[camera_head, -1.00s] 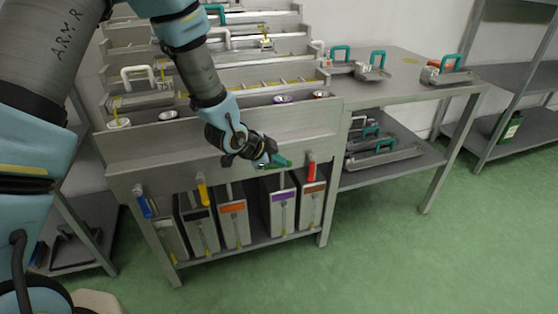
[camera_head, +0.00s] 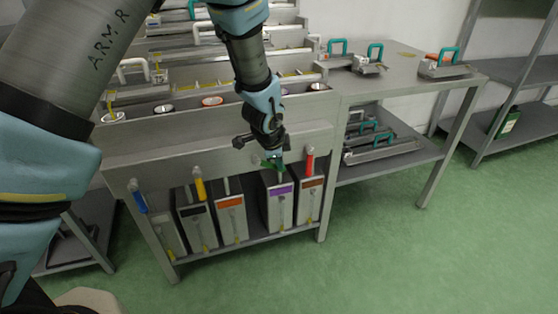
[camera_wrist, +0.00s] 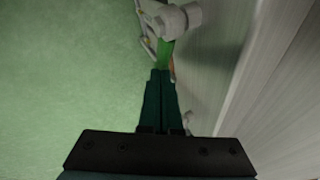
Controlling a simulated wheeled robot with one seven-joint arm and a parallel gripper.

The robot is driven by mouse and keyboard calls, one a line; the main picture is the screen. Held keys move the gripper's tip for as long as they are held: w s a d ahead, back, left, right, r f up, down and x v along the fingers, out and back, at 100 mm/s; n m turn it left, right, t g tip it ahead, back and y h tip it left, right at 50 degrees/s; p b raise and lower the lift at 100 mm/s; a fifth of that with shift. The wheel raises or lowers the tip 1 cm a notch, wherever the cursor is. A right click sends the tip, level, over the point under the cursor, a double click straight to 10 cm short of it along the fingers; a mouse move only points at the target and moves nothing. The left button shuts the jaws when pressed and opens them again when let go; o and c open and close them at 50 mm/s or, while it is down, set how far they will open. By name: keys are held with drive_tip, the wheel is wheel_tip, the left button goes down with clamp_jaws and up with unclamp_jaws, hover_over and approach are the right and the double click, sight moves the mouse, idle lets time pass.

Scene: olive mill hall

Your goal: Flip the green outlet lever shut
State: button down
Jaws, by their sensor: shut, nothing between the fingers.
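The green outlet lever (camera_wrist: 166,53) shows in the wrist view just beyond my fingertips, running up to a pale grey valve (camera_wrist: 177,20). My gripper (camera_wrist: 160,76) is shut and empty, with its dark teal fingers together. The fingertips overlap the lever's near end or almost touch it; contact cannot be told. In the head view my gripper (camera_head: 277,166) is at the trough front, left of the red lever, and largely hides the green lever and its valve.
The red lever (camera_head: 310,161) is close on the right. The yellow lever (camera_head: 200,187) and blue lever (camera_head: 139,199) hang further left. Metal canisters, one with a purple label (camera_head: 280,191), stand below. The trough's front panel (camera_head: 150,160) is close beside my gripper.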

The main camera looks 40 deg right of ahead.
drive_tip(key=shift+w+a+f+m+t+y+p, duration=0.25)
drive_tip(key=shift+a+f+t+y+p, duration=0.4)
drive_tip(key=shift+y, duration=0.75)
drive_tip(key=shift+w+a+f+m+t+y+p, duration=0.15)
drive_tip(key=shift+f+m+t+y+p, duration=0.25)
drive_tip(key=shift+f+y, duration=0.75)
drive_tip(key=shift+w+a+f+m+t+y+p, duration=0.15)
drive_tip(key=shift+a+f+t+y+p, duration=0.35)
drive_tip(key=shift+y, duration=1.15)
drive_tip(key=shift+f, duration=0.2)
